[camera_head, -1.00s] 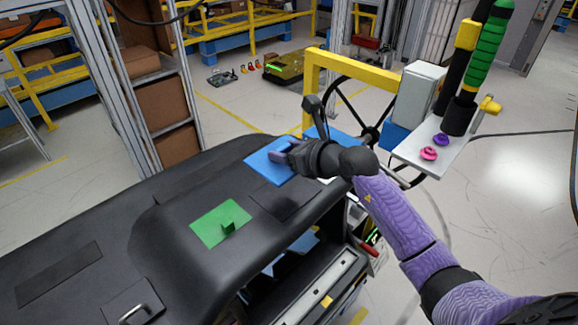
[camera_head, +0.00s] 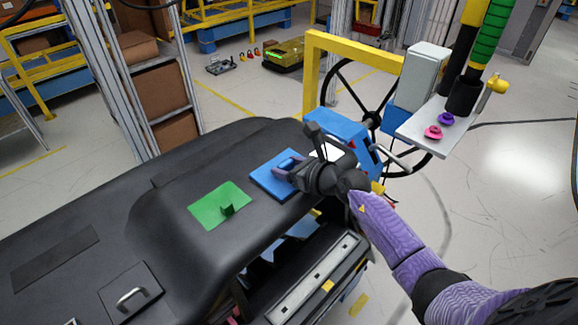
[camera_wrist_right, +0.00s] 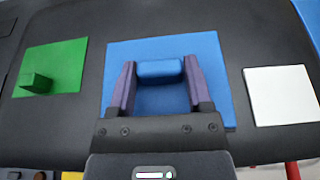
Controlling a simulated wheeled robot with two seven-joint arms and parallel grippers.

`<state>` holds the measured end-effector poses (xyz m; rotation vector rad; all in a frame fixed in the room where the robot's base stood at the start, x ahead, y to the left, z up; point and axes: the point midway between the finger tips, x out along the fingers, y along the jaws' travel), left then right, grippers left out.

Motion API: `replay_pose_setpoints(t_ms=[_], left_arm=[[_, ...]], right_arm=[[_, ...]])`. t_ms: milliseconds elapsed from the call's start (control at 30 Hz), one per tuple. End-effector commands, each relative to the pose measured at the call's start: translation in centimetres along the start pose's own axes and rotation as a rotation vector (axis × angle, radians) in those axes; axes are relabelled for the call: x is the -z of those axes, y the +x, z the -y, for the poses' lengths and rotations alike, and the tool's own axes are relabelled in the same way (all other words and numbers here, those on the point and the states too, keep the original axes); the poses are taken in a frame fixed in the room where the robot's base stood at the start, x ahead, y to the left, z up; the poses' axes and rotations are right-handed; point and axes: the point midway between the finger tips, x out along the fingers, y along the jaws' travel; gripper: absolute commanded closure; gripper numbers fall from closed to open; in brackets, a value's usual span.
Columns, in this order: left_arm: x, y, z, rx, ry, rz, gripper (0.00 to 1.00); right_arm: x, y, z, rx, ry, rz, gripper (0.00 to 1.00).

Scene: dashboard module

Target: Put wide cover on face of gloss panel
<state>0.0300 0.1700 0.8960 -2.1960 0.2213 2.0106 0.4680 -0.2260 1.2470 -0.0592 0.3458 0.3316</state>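The wide cover seems to be the blue flat plate (camera_head: 268,184) with a raised blue block on it. It lies over the black dashboard, between a green plate and a white plate. In the right wrist view the blue plate (camera_wrist_right: 120,58) fills the middle. My right gripper (camera_head: 287,169) is shut on the block, one purple finger on each side; it also shows in the wrist view (camera_wrist_right: 159,72). I cannot tell whether the plate touches the dashboard. I cannot make out the gloss panel; the plate may hide it. My left gripper is not in view.
The green plate (camera_head: 207,207) with a small block sits left of the blue plate. The white plate (camera_wrist_right: 281,95) sits close on its right. A dark square with a metal handle (camera_head: 130,297) is at the lower left. A steering wheel (camera_head: 373,120) stands behind.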

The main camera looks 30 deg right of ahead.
Motion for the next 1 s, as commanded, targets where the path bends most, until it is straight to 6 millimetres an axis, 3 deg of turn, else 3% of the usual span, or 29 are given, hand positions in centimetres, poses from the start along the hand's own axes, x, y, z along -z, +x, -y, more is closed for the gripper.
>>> replay_pose_setpoints(t_ms=[33, 100, 133, 467, 567, 800, 1000], left_arm=[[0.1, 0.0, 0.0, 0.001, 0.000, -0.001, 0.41], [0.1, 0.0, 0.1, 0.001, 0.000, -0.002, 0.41], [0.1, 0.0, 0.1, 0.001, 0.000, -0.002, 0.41], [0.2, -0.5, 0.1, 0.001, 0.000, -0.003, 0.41], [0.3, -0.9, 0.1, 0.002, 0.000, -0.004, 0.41], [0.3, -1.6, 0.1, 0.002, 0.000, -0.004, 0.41], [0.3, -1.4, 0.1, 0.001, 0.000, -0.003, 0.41]], right_arm=[[0.0, 0.0, 0.0, 0.000, 0.000, 0.000, 0.23], [0.0, 0.0, 0.0, 0.000, 0.000, 0.000, 0.08], [0.0, 0.0, 0.0, 0.000, 0.000, 0.000, 0.07], [-0.5, -0.4, 0.0, 0.000, 0.000, -0.001, 0.07], [-0.4, -2.1, 0.1, 0.001, -0.001, -0.003, 0.07], [-0.2, -8.4, 0.0, 0.000, -0.001, -0.005, 0.07], [-0.2, -11.5, 0.0, 0.000, 0.000, -0.002, 0.07]])
